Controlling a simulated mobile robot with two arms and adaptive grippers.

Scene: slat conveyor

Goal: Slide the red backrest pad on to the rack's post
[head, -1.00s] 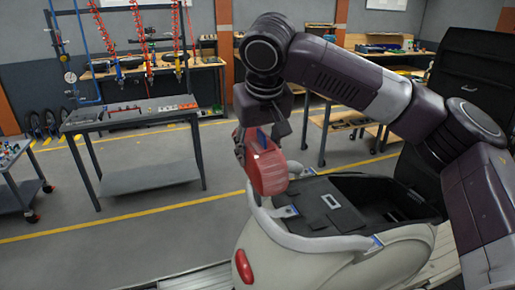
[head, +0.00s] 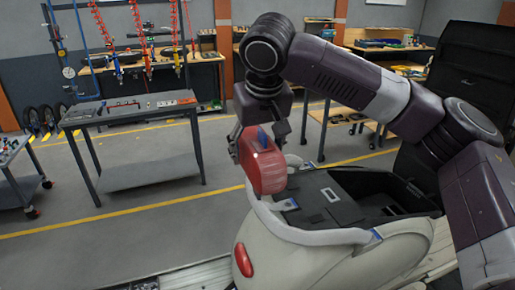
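The red backrest pad (head: 264,173) hangs below my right gripper (head: 260,143), above the tail of a cream scooter (head: 300,262). The pale grey rack (head: 310,236) curves round the scooter's rear just below the pad. The pad's lower edge overlaps the rack in the picture. The post is not visible, and contact is unclear. My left gripper is out of view.
The scooter's open black seat well (head: 380,200) lies right of the pad, with a raised black panel (head: 470,65) behind. A grey workbench (head: 130,110) stands at left on open floor. The slat conveyor (head: 195,278) runs beneath the scooter.

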